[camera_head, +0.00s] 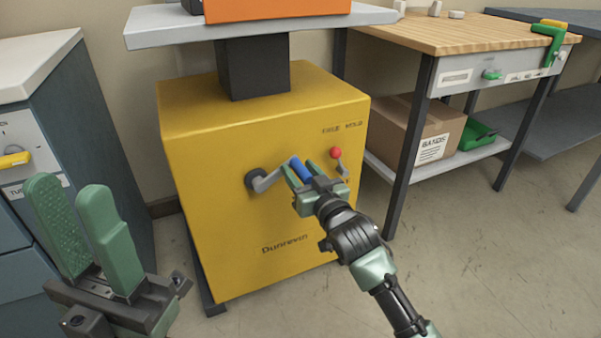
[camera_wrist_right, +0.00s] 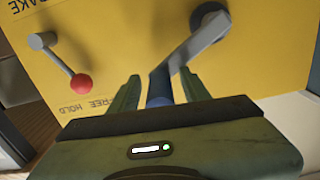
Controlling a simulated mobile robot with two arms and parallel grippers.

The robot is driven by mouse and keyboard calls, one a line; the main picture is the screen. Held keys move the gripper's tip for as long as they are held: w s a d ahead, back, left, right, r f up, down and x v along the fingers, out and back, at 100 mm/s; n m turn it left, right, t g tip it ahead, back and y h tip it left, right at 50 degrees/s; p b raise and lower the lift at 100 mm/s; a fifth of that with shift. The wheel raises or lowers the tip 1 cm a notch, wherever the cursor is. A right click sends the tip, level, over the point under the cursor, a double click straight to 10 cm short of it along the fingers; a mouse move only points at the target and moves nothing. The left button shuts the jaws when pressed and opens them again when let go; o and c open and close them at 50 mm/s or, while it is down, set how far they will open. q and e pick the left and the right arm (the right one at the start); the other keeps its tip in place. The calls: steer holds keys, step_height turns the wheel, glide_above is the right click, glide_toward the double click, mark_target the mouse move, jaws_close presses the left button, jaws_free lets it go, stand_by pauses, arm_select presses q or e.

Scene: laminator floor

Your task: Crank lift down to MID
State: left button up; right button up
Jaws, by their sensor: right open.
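The lift is a yellow box (camera_head: 210,150) with a dark column (camera_head: 253,68) and a grey top plate (camera_head: 160,22). On its front is a crank (camera_head: 264,182) with a grey arm and a blue handle (camera_head: 300,169). The crank arm also shows in the right wrist view (camera_wrist_right: 190,52). My right gripper (camera_head: 305,173) is open, its fingers on either side of the blue handle. A lever with a red knob (camera_head: 336,153) sits right of the crank, below faint lettering. My left gripper (camera_head: 75,225) is open and empty at lower left. No MID mark is readable.
A grey-blue cabinet (camera_head: 95,130) with a yellow handle (camera_head: 14,160) stands at left. A wood-topped bench (camera_head: 450,35) at right holds a cardboard box (camera_head: 415,130) and a green bin (camera_head: 475,134) on its lower shelf. An orange object (camera_head: 275,10) rests on the lift. The floor at right is clear.

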jaws_close()
steer(key=shift+f, duration=0.1)
stand_by(1.2)
